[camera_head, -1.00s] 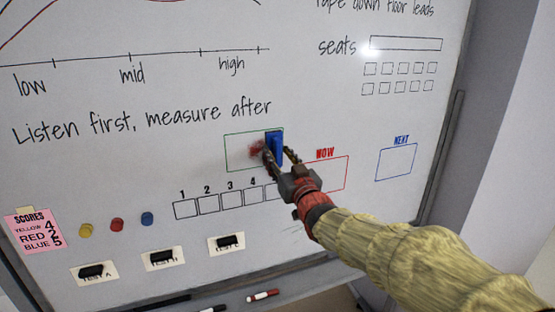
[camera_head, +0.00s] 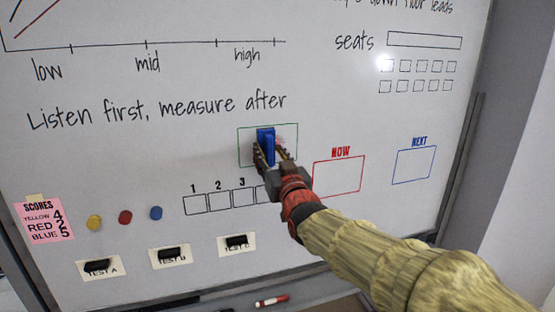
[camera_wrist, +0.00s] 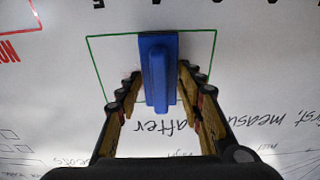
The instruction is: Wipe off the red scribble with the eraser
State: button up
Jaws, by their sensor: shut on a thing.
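The blue eraser (camera_head: 265,146) is between the fingers of my gripper (camera_head: 271,154), which is shut on it. It is at the whiteboard (camera_head: 130,165), inside the green-outlined box (camera_head: 239,146). In the wrist view the eraser (camera_wrist: 158,75) stands upright between both fingers of the gripper (camera_wrist: 157,85). A faint pinkish remnant of the red scribble (camera_head: 281,141) shows just right of the eraser in the head view. Whatever lies behind the eraser is hidden.
A red NOW box (camera_head: 338,177) and a blue NEXT box (camera_head: 414,165) are to the right. Yellow, red and blue magnets (camera_head: 156,213), a pink score note (camera_head: 44,218) and black clips on test labels (camera_head: 172,256) are lower left.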

jog(key=shift+s+a, duration=0.15)
jog(key=shift+a, duration=0.35)
jog(key=shift+s+f+b, duration=0.1)
jog(key=shift+s+b, duration=0.3)
jog(key=shift+b, duration=0.35)
jog(key=shift+r+b+v, duration=0.15)
jog(key=shift+b+v, duration=0.65)
jog(key=shift+v, duration=0.45)
jog(key=shift+r+b+v, duration=0.15)
jog(key=shift+b+v, duration=0.6)
jog(key=shift+v, duration=0.5)
jog(key=shift+s+d+r, duration=0.1)
jog(key=shift+d, duration=0.05)
jog(key=b+v, duration=0.1)
jog(key=v, duration=0.1)
jog(key=shift+s+d+r, duration=0.1)
jog(key=shift+s, duration=0.3)
jog(key=shift+w+b, duration=0.1)
jog(key=shift+b, duration=0.2)
jog(key=shift+f+b+x, duration=0.2)
jog(key=shift+x, duration=1.45)
jog(key=shift+f+b+x, duration=0.2)
jog(key=shift+x, duration=1.45)
